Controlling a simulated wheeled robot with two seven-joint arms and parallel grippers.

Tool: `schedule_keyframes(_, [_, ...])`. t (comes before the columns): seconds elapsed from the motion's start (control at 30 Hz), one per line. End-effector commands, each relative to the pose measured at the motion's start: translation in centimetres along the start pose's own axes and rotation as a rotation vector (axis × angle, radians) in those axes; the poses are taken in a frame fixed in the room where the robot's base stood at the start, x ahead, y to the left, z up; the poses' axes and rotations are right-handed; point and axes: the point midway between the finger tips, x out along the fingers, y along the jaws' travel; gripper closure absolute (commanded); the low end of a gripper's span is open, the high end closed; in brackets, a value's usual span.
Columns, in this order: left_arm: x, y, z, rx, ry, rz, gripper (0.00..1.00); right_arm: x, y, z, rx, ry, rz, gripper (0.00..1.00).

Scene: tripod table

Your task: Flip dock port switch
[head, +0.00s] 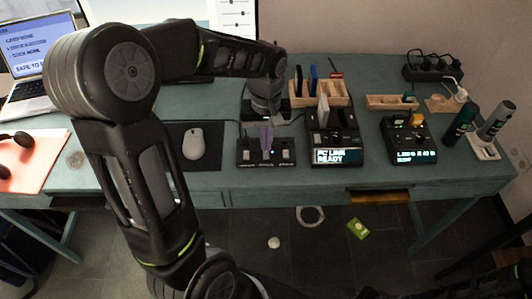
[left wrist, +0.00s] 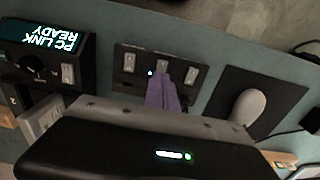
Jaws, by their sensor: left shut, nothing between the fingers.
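A black switch box (head: 245,160) with a row of three light rocker switches stands at the table's front edge, left of the dock reading "PC LINK READY" (head: 337,155). A small blue light glows between two of its switches. The box also shows in the left wrist view (left wrist: 122,77). My left gripper (head: 266,148), with purple fingers, is shut and empty, pointing down over the box's middle. In the left wrist view its fingertips (left wrist: 163,82) overlap the middle switch (left wrist: 162,65); I cannot tell if they touch it. My right gripper is out of view.
A second black device with a lit display (head: 413,157) stands to the right. A white mouse (head: 194,144) lies on a dark mat to the left. A wooden organiser (head: 335,94) stands behind the dock. Bottles (head: 495,120) stand at the right edge.

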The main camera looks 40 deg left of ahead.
Motion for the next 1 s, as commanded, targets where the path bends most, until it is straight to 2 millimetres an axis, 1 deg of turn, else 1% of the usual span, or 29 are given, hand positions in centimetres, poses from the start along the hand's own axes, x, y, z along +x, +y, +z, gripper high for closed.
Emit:
schedule_keyframes(0.8, [1.3, 0.0, 0.0, 0.0, -0.001, -0.001, 1.0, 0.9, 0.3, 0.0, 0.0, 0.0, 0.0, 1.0])
schedule_keyframes(1.0, [0.7, 0.0, 0.0, 0.0, 0.0, 0.0, 1.0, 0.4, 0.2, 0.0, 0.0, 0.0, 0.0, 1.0])
